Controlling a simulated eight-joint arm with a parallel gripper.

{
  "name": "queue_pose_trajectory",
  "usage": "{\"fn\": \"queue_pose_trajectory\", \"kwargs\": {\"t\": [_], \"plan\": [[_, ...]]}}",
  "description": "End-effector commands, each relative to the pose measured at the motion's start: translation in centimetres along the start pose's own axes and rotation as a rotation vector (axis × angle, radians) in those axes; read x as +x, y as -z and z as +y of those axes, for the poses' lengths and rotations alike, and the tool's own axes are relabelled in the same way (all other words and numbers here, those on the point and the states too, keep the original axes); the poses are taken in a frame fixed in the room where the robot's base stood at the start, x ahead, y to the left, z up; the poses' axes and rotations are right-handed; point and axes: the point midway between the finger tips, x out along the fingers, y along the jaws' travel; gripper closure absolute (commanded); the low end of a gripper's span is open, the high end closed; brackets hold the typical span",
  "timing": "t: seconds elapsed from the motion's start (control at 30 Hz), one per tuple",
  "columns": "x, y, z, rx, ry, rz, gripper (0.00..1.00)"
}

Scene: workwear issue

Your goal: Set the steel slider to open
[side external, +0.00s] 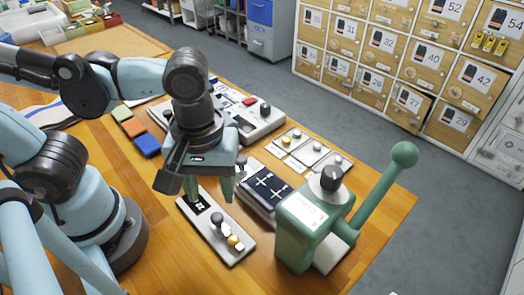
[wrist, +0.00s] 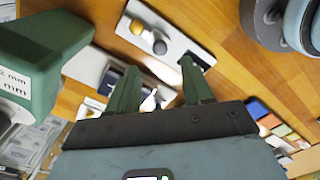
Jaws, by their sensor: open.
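A light grey slider panel (side external: 240,247) lies on the wooden table below my gripper. It carries a dark grey knob (side external: 217,219) and a yellow knob (side external: 233,240); a black patch with a white mark is at its far end. My gripper (side external: 210,196) is open over the far end of the panel. Its green fingers (wrist: 160,85) stand apart, with no object seen gripped.
A green lever press (side external: 308,215) with a long handle stands right of the panel. A dark panel with white crosses (side external: 268,188) lies between them. Behind are a grey control box (side external: 258,125) and several small switch plates (side external: 313,152). Orange and blue blocks (side external: 147,145) lie left.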

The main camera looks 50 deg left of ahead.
Motion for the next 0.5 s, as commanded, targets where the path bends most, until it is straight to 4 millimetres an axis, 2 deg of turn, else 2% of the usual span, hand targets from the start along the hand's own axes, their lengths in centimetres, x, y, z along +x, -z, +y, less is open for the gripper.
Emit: {"fn": "queue_pose_trajectory", "kwargs": {"t": [0.5], "plan": [[5.2,0.0,0.1,0.001,-0.001,-0.001,0.5]]}}
